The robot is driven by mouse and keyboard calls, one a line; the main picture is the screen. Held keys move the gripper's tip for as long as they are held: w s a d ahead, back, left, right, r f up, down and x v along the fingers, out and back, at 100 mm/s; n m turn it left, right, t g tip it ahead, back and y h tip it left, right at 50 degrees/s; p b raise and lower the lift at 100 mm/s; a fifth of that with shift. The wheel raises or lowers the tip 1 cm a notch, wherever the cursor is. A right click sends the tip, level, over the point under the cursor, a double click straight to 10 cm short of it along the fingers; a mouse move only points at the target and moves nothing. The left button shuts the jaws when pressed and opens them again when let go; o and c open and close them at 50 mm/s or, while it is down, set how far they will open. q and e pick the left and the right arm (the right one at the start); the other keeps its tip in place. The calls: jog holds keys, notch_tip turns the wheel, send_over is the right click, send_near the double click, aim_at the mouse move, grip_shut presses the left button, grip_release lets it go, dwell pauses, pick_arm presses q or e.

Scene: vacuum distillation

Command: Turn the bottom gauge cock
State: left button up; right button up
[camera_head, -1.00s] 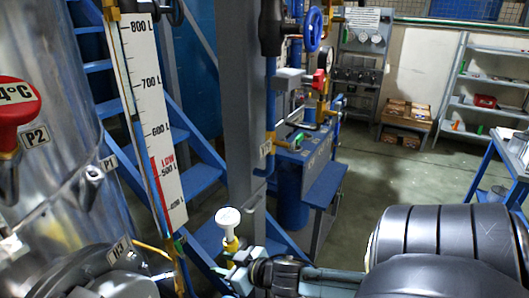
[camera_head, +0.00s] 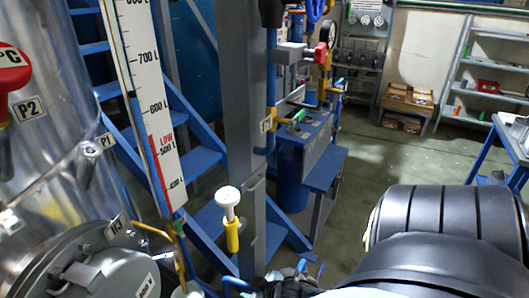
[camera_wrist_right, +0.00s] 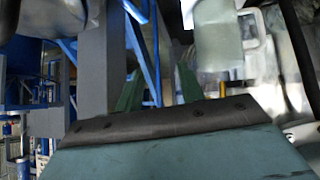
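The level gauge (camera_head: 158,120) is a tall white scale with litre marks and a red LOW band, beside the steel vessel. A small brass and green fitting, which looks like the bottom gauge cock (camera_head: 179,224), sits at the scale's lower end. Its handle position is too small to tell. My right gripper (camera_head: 288,285) is at the bottom edge of the head view, right of and below the cock, mostly cut off. In the right wrist view its two green fingers (camera_wrist_right: 158,85) stand apart with nothing visible between them. My left gripper is not in view.
A round steel hatch (camera_head: 85,262) is at lower left. Floor is open toward the shelves.

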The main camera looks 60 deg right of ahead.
jog(key=s+a+f+g, duration=0.1)
jog(key=s+f+g, duration=0.1)
jog(key=s+f, duration=0.3)
notch_tip(320, 180, down, 3)
jog(key=shift+a+f+b, duration=0.1)
jog(key=shift+a+b, duration=0.2)
jog(key=shift+b, duration=0.1)
jog(key=shift+s, duration=0.1)
